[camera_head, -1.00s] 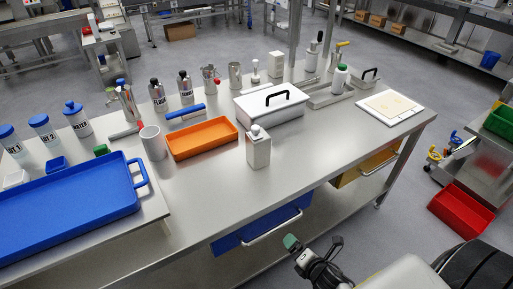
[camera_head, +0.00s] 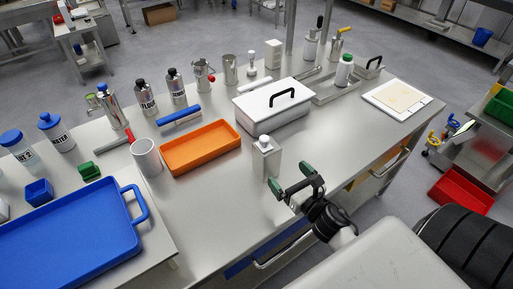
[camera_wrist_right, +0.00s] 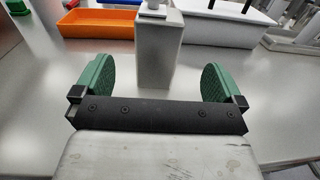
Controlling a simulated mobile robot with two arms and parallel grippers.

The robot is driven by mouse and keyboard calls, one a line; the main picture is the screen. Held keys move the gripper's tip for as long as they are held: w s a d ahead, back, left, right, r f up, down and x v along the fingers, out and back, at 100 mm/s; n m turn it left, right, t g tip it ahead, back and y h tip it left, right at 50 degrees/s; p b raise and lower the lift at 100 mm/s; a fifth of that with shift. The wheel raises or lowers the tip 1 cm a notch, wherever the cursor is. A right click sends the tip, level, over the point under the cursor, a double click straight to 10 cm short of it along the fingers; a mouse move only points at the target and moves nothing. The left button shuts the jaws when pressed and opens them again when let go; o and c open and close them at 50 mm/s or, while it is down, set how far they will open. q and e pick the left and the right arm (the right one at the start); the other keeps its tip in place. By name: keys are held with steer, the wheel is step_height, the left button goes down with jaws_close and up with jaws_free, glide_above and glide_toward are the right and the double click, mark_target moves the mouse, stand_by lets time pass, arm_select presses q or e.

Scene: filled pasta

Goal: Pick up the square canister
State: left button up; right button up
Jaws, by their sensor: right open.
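The square canister (camera_head: 266,158) is a silvery-white upright box with a small cap, standing on the steel table (camera_head: 215,205). My right gripper (camera_head: 290,175) has green finger pads and is open just in front of the canister, on its right side in the head view. In the right wrist view the canister (camera_wrist_right: 159,48) stands ahead, between the lines of the two green pads of the open gripper (camera_wrist_right: 160,82). Nothing is between the pads. The canister's top is cut off in that view. My left gripper is not in view.
An orange tray (camera_head: 237,143) lies left of the canister. A white lidded box (camera_head: 290,122) with a black handle stands just behind it. A blue tray (camera_head: 127,225) and a white cup (camera_head: 147,158) are at left. The table is clear in front of the canister.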

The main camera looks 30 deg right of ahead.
mark_target(273, 159)
steer(key=w, duration=0.2)
steer(key=shift+w+r+p, duration=0.15)
steer(key=shift+w+p, duration=0.15)
steer(key=shift+w, duration=1.05)
steer(key=shift+w+p, duration=0.3)
steer(key=shift+w, duration=0.3)
steer(key=w, duration=0.1)
steer(key=w+p, duration=0.1)
steer(key=w, duration=0.2)
steer(key=shift+w+a+f, duration=0.15)
steer(key=shift+w+f, duration=0.2)
steer(key=shift+w, duration=0.25)
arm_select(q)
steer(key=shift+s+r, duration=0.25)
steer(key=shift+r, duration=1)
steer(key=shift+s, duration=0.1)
arm_select(e)
steer(key=shift+c, duration=0.2)
